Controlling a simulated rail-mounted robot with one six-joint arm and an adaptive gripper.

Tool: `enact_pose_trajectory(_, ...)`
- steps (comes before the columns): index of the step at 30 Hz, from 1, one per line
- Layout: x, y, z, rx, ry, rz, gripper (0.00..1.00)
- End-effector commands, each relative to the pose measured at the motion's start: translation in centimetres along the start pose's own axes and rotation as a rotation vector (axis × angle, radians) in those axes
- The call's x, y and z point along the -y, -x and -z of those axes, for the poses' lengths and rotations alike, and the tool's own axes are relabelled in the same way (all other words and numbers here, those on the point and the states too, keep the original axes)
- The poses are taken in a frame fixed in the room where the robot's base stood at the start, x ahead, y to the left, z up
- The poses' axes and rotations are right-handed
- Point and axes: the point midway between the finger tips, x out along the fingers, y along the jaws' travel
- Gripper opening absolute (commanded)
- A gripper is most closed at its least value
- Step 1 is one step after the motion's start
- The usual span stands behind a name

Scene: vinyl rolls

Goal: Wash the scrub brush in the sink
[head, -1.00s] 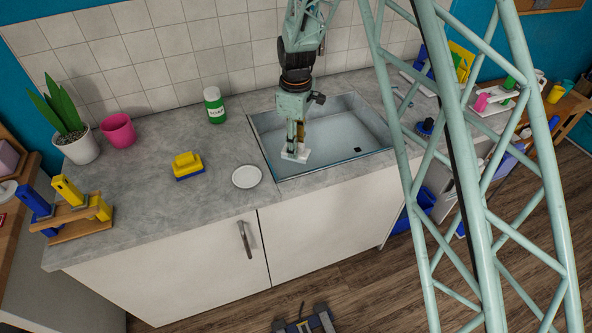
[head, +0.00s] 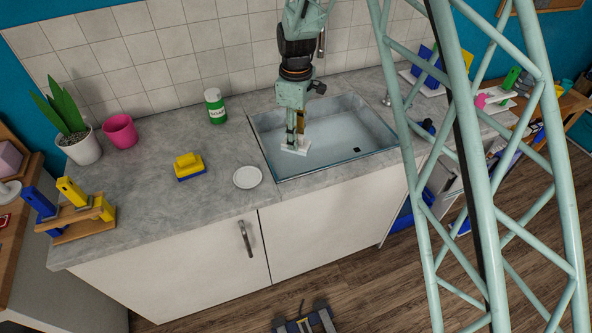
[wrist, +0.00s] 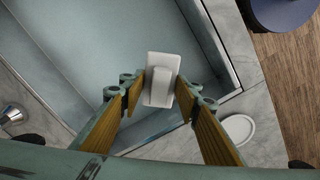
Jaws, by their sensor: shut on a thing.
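My gripper (head: 296,136) points down over the left part of the sink (head: 335,150). It is shut on a white scrub brush (head: 297,147), a flat block with a raised grip. In the wrist view the white scrub brush (wrist: 159,70) sits between the two fingertips (wrist: 155,92), with the pale basin behind it. The brush is at the sink's left side; I cannot tell whether it touches the basin. Its underside is hidden. No running water shows.
Left of the sink are a white round dish (head: 247,177), a yellow-and-blue brush-like block (head: 188,166) and a green-and-white bottle (head: 215,106). A pink pot (head: 120,131) and a potted plant (head: 82,148) stand farther left.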

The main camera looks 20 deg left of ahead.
Motion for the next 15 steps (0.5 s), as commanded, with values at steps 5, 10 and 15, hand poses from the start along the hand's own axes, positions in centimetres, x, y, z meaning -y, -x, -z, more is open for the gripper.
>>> enact_pose_trajectory(5,0.0,0.9,0.0,0.000,0.000,0.000,0.20)
enact_pose_trajectory(10,0.0,1.6,0.0,0.000,0.000,0.000,0.20)
enact_pose_trajectory(15,0.0,2.3,0.0,0.000,0.000,0.000,0.20)
